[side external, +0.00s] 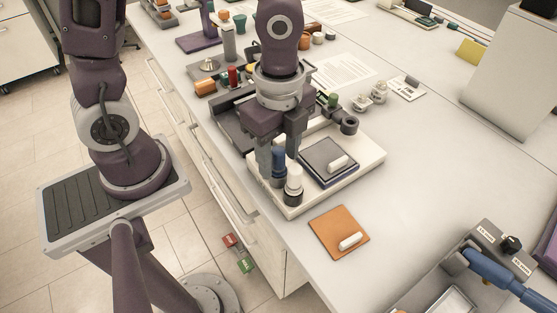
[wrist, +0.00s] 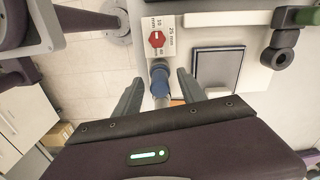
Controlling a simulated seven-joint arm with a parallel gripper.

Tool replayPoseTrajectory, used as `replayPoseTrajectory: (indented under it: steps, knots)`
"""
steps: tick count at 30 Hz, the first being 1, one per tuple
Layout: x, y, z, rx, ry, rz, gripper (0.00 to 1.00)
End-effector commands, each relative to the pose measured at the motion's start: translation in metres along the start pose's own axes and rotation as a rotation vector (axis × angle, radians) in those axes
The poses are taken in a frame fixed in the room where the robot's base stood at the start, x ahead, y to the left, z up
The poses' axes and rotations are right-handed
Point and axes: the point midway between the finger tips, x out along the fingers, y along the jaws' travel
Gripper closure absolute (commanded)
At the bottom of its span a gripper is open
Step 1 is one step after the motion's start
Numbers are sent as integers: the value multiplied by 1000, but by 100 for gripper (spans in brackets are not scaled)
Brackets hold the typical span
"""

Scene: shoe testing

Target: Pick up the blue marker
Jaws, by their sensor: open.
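The blue marker (side external: 278,158) stands upright near the front left corner of a white tray (side external: 366,160). My gripper (side external: 279,165) is open above that corner, pointing down, with its fingers on either side of the blue marker. In the wrist view the marker (wrist: 159,80) shows as a blue cylinder between the two spread fingers of my gripper (wrist: 160,90). I cannot tell whether either finger touches it. The marker's lower part is partly hidden in the side view.
A dark square pad (side external: 318,165) bearing a white block (side external: 338,164) lies to the right. An orange pad (side external: 330,226) lies in front of the tray.

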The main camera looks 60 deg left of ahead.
Motion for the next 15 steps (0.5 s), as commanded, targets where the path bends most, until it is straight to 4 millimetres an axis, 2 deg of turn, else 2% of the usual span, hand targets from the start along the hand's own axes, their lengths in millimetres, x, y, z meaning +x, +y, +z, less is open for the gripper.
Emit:
replayPoseTrajectory:
  steps: [3, 9, 15]
  knots:
    - [10, 0, 0, 0, 0, 1, 52]
    - [10, 0, 0, -2, 0, -1, 54]
    - [10, 0, 0, -2, 0, -1, 93]
